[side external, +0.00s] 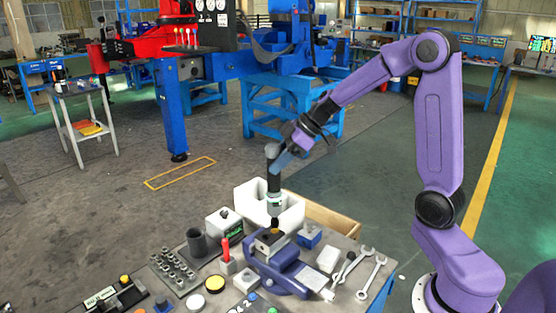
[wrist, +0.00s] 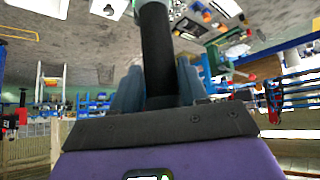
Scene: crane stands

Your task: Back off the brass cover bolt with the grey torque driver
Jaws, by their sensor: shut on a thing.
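My gripper (side external: 281,156) is shut on the grey torque driver (side external: 274,198), which has a black grip and a pale grey lower body. The driver hangs upright with its dark tip down. A small brass spot, apparently the brass cover bolt (side external: 275,231), shows on the block in the blue vise (side external: 287,271). The driver's tip is right over or at it; I cannot tell whether they touch. In the wrist view my blue-grey fingers (wrist: 158,88) stand on both sides of the black grip (wrist: 157,45); the bolt is not visible there.
An open white bin (side external: 284,214) stands just behind the driver. A white box (side external: 223,224), dark cup (side external: 197,243), red-handled item (side external: 226,252) and socket tray (side external: 173,272) lie left. Wrenches (side external: 371,277) lie right. The bench front is crowded with small parts.

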